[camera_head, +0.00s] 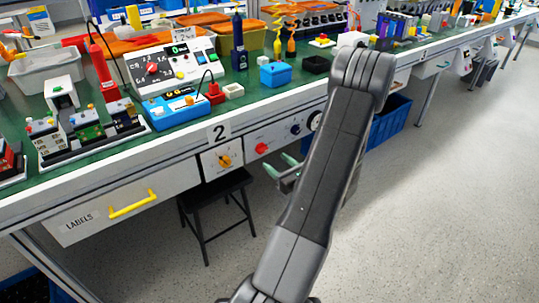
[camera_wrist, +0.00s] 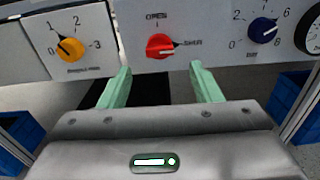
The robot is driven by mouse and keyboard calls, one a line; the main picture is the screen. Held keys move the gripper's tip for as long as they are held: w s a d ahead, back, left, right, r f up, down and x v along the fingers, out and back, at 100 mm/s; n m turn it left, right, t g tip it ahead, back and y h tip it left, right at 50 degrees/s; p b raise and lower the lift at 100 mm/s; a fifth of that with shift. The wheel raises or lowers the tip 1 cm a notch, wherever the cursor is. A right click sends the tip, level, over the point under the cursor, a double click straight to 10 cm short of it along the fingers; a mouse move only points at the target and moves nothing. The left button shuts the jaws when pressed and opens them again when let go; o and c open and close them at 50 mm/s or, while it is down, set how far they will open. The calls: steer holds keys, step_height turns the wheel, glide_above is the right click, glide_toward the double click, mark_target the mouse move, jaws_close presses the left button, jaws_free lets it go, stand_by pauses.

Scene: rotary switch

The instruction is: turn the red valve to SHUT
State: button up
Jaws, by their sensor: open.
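The red valve (camera_wrist: 160,45) is a round knob on a light panel, with OPEN printed above it and SHUT to its right. Its dark pointer tip points right, towards SHUT. The red valve also shows in the head view (camera_head: 262,148), on the bench front right of the number 2 plate. My gripper (camera_wrist: 160,68) is open and empty. Its two green fingers are spread wider than the knob, and their tips lie just below it in the wrist view. No contact shows. In the head view my gripper (camera_head: 287,168) is just in front of the bench, slightly below and right of the valve.
An orange selector knob (camera_wrist: 70,48) sits left of the valve, and a blue knob (camera_wrist: 262,30) and a gauge (camera_wrist: 314,36) sit to its right. A black stool (camera_head: 215,182) stands below the bench at left. A blue bin (camera_head: 390,122) is under the bench at right.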

mark_target(264, 152)
steer(key=v, duration=0.7)
steer(key=shift+p, duration=0.35)
steer(key=b+x, duration=0.2)
steer(key=x, duration=1.2)
steer(key=shift+s, duration=0.1)
steer(key=shift+s+d, duration=0.1)
